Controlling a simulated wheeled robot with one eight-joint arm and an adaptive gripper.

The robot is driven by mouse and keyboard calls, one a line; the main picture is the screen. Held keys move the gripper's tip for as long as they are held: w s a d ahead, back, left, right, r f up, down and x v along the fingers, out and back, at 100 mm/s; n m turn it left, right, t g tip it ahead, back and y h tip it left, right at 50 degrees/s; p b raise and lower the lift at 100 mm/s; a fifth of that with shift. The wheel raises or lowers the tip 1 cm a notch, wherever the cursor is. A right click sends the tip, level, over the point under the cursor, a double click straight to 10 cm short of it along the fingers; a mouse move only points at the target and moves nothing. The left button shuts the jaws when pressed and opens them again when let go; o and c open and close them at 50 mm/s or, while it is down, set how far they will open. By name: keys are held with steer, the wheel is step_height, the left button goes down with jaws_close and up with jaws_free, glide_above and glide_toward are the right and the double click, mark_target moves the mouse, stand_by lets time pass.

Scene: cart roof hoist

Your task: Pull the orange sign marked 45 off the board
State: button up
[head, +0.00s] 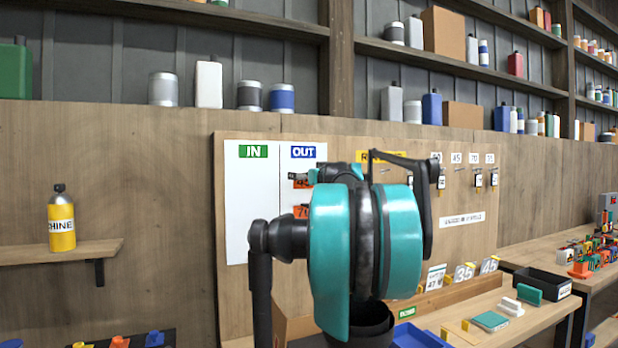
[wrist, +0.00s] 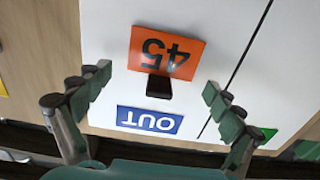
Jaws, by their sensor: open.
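The orange sign marked 45 (wrist: 183,58) hangs on the white OUT panel (wrist: 232,35) of the board and appears upside down in the wrist view. A black tab (wrist: 159,87) sticks out from its edge nearest the blue OUT label (wrist: 150,121). My gripper (wrist: 157,91) is open, with one finger on each side of the sign and tab and visible gaps between. In the head view, an orange sign (head: 301,184) shows below the OUT label, partly hidden by my arm. My gripper is mostly hidden there.
Key-like tags (head: 478,180) hang on hooks to the right. A bench (head: 540,315) below holds small signs, a black tray (head: 542,283) and a blue bin (head: 418,337). A wall shelf (head: 60,251) is at left.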

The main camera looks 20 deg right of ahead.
steer(key=shift+s+r, duration=0.15)
jaws_close()
stand_by(1.0)
